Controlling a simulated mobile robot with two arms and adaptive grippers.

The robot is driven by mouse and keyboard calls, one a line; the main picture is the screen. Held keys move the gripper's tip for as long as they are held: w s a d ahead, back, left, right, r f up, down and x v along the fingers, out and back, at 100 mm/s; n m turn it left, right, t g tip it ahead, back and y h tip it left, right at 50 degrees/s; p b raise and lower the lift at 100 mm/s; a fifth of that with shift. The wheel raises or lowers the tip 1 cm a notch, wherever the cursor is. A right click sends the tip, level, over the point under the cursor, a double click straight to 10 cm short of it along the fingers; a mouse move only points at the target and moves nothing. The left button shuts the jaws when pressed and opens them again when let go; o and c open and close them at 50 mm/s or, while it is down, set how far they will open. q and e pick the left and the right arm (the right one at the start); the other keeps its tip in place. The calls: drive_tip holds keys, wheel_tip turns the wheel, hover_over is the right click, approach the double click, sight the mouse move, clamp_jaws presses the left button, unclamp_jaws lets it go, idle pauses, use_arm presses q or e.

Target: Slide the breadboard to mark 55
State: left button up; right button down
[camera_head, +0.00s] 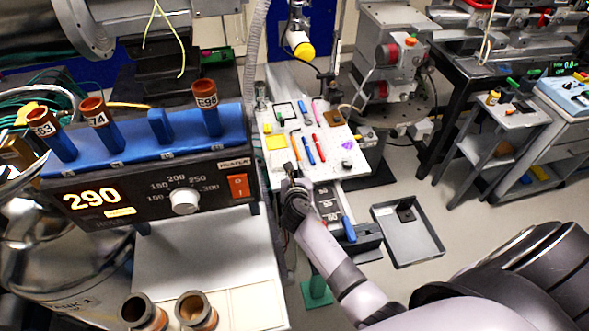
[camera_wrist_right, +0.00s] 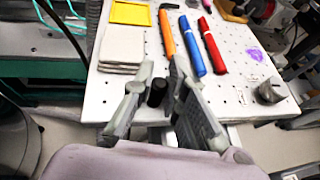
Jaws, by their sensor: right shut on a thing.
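My left gripper is not in view.
Pens, a yellow frame (camera_head: 276,142), a hex key and small parts lie on the board. A blue rack with a heater display (camera_head: 120,200) stands close on the left. A grey tray (camera_head: 408,248) lies on the floor at right. Open floor lies beyond it.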

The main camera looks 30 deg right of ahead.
drive_tip(key=s, duration=0.2)
drive_tip(key=s+a+p, duration=0.1)
drive_tip(key=s, duration=0.1)
drive_tip(key=shift+s+a+p, duration=0.1)
drive_tip(key=shift+s+p, duration=0.2)
drive_tip(key=c, duration=1.6)
unclamp_jaws()
drive_tip(key=shift+w, duration=0.1)
wheel_tip(320, 180, up, 10)
